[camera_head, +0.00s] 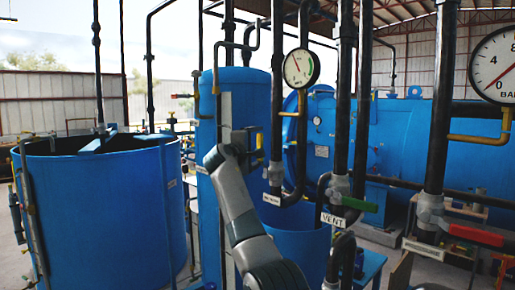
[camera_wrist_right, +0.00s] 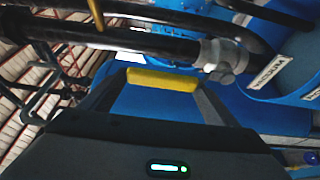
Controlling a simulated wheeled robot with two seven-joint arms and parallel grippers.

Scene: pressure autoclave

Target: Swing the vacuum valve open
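The vacuum valve's yellow handle (camera_head: 259,140) shows beside my right gripper (camera_head: 243,138), in front of the tall blue tank. In the right wrist view, the yellow handle (camera_wrist_right: 162,80) lies crosswise at the tips of my right gripper (camera_wrist_right: 160,88). The fingers stand wide apart, one toward each end of the handle; whether they touch it is unclear. The grey valve body (camera_wrist_right: 222,60) sits on a dark pipe to the right of the handle, near an upside-down VACUUM label (camera_wrist_right: 269,70). My left gripper is out of view.
A green-handled valve (camera_head: 360,204) with a VENT label (camera_head: 333,220) and a red-handled valve (camera_head: 475,236) stand to the right. Dark vertical pipes and a pressure gauge (camera_head: 301,68) are close to the gripper's right. An open blue tank (camera_head: 100,210) is at left.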

